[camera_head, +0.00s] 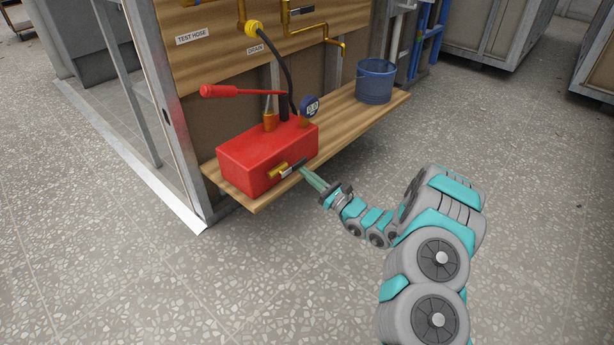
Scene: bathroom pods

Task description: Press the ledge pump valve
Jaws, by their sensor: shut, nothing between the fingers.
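The red pump (268,152) sits on the near end of the wooden ledge (343,133). It has a red-tipped lever (233,91) on top and a round gauge (309,106) at its upper right. The brass valve (277,170) sticks out of the pump's front face, with a small grey and black piece (292,169) beside it. My gripper (304,171) is shut and empty, its fingertips pointing at the pump front just right of the valve. I cannot tell whether the tips touch it.
A blue bucket (375,82) stands at the ledge's far right end. A black hose (284,57) runs from a yellow fitting (254,28) on the wall panel down to the pump. A metal post (172,107) rises left of the pump. The speckled floor in front is clear.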

